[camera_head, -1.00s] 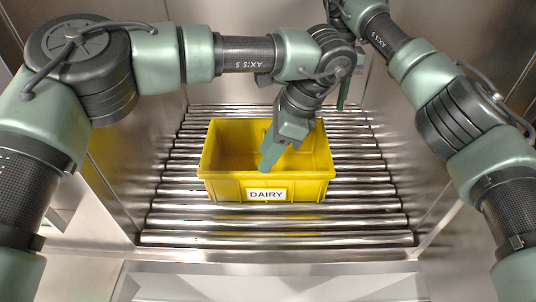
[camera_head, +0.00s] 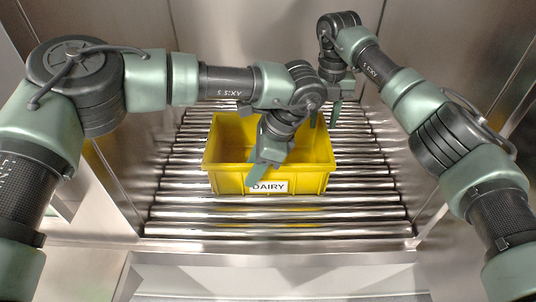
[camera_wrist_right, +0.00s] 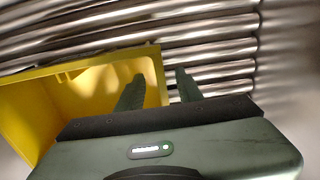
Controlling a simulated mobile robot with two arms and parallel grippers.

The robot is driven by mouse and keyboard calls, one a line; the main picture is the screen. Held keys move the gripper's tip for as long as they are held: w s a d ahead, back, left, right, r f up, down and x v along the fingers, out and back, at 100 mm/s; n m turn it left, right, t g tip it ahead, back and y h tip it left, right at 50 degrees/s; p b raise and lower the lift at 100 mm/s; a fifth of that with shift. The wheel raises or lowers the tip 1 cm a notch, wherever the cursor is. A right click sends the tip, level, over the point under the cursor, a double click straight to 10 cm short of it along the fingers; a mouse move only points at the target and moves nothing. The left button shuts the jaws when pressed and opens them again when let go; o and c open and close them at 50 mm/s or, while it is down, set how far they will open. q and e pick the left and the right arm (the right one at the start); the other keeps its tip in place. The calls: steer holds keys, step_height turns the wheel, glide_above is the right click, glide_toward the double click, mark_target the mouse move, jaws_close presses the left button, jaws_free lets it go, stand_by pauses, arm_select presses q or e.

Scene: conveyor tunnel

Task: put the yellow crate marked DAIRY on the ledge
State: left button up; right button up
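The yellow crate (camera_head: 310,180) marked DAIRY stands upright and looks empty on the rollers; its label faces me. It also shows in the right wrist view (camera_wrist_right: 85,90). My left gripper (camera_head: 256,178) points down at the crate's front wall, its finger overlapping the label's left end. Whether it touches the wall or is open is unclear. My right gripper (camera_head: 324,116) is at the crate's far right, its fingers apart. In the right wrist view its fingers (camera_wrist_right: 158,90) appear on either side of the crate's wall edge, with a gap. I cannot identify the ledge for certain.
The roller conveyor (camera_head: 370,200) has bare rollers on both sides of the crate and in front. Steel tunnel walls (camera_head: 125,165) close it in left and right. A flat steel strip (camera_head: 270,246) runs along the front edge.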

arm_select(q)
steer(key=shift+w+f, duration=0.1)
arm_select(e)
steer(key=shift+w+d+f, duration=0.1)
steer(key=shift+f, duration=0.05)
arm_select(q)
jaws_close()
arm_select(e)
jaws_close()
stand_by(1.0)
